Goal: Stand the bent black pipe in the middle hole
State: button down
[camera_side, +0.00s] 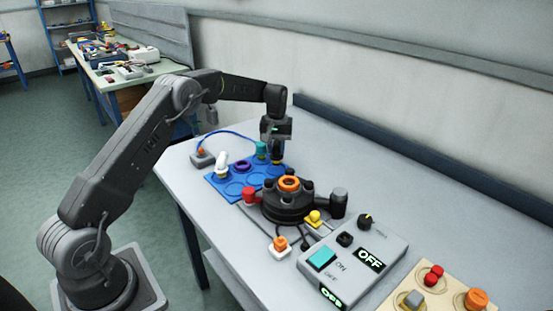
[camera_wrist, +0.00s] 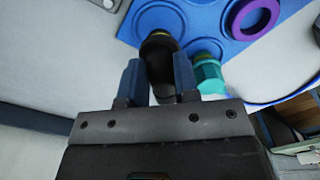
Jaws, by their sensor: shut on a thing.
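The bent black pipe (camera_wrist: 160,52) is between the two fingers of my gripper (camera_wrist: 158,78), which are shut on it. In the side view my gripper (camera_side: 276,137) points down over the far right part of the blue tray (camera_side: 216,184), and the dark pipe (camera_side: 277,157) shows just under it. I cannot tell if the pipe touches the tray. The round black base (camera_side: 285,210) stands in front of the tray, with an orange ring (camera_side: 289,183) at its top centre. The hole inside that ring is small and hard to see.
On the tray are a teal piece (camera_wrist: 208,74) close beside the pipe, a purple ring (camera_side: 242,166) and a white bent piece (camera_side: 221,164). A red-capped part (camera_side: 249,195) and a dark cylinder (camera_side: 339,201) flank the base. A grey control box (camera_side: 352,255) reads OFF.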

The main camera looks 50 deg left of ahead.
aim_at(277, 147)
jog(key=shift+r, duration=1.45)
jog(key=shift+d+r, duration=0.15)
jog(key=shift+d, duration=0.05)
jog(key=s+d+r+m, duration=0.2)
jog(key=s+d+r, duration=0.3)
jog(key=d, duration=0.3)
jog(key=s+d+r+m, duration=0.1)
jog(key=s+d+r, duration=0.35)
jog(key=d, duration=0.35)
jog(key=shift+w+a+f, duration=0.1)
jog(key=shift+w+f, duration=0.05)
jog(key=shift+f, duration=1.05)
jog(key=shift+w+a+f, duration=0.1)
jog(key=shift+f, duration=1.1)
jog(key=shift+f, duration=0.4)
jog(key=shift+f, duration=0.3)
